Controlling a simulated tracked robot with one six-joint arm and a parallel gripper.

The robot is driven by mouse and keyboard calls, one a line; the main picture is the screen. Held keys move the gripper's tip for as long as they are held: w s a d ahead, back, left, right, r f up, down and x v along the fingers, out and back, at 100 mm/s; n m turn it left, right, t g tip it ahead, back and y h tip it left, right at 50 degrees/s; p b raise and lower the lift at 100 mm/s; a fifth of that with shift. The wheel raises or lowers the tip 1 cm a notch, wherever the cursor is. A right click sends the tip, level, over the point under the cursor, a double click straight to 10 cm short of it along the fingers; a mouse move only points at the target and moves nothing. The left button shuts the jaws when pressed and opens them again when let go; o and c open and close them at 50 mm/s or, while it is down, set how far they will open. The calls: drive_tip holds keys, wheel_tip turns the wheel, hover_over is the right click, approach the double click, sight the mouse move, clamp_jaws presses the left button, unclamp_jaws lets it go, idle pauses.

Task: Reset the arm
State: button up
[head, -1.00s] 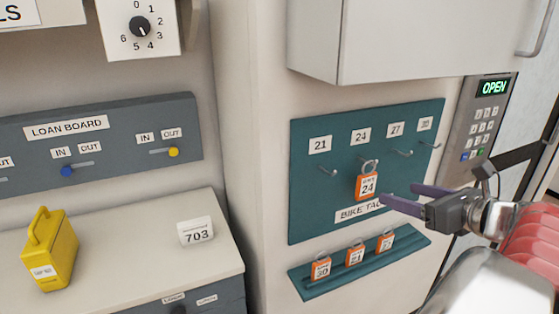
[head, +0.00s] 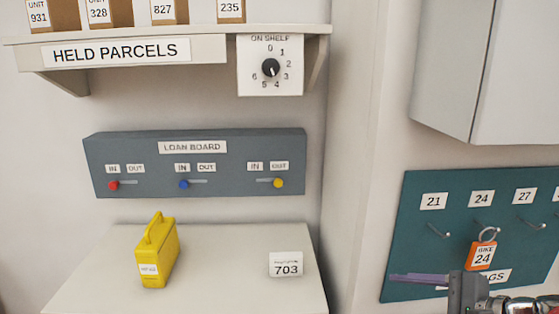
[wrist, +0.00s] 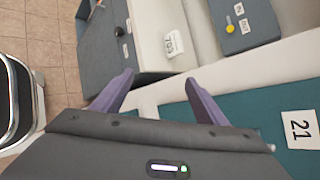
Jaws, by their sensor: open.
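My gripper (head: 393,278) is at the lower right of the head view, in front of the teal bike tag board (head: 412,215). Its purple fingers point left, and they appear empty. In the wrist view my gripper (wrist: 160,79) shows two fingers spread apart with nothing between them. The orange bike tag 24 (head: 482,254) hangs on the hook under the label 24, just above my gripper's body in the picture and apart from the fingers. The lower part of the board is partly hidden by my gripper.
A grey wall cabinet (head: 480,70) juts out above the board. Left of it are a counter (head: 215,285) with a yellow case (head: 157,255) and a 703 sign (head: 286,265), the loan board (head: 215,165), and a parcel shelf (head: 300,29) with a dial (head: 270,68).

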drive_tip(key=s+a+f+n+g+h, duration=0.3)
drive_tip(key=s+a+n+h, duration=0.4)
drive_tip(key=n, duration=1.2)
drive_tip(key=shift+s+a+g, duration=0.3)
drive_tip(key=shift+s+a, duration=0.35)
drive_tip(key=shift+s, duration=0.45)
drive_tip(key=shift+a+f, duration=0.1)
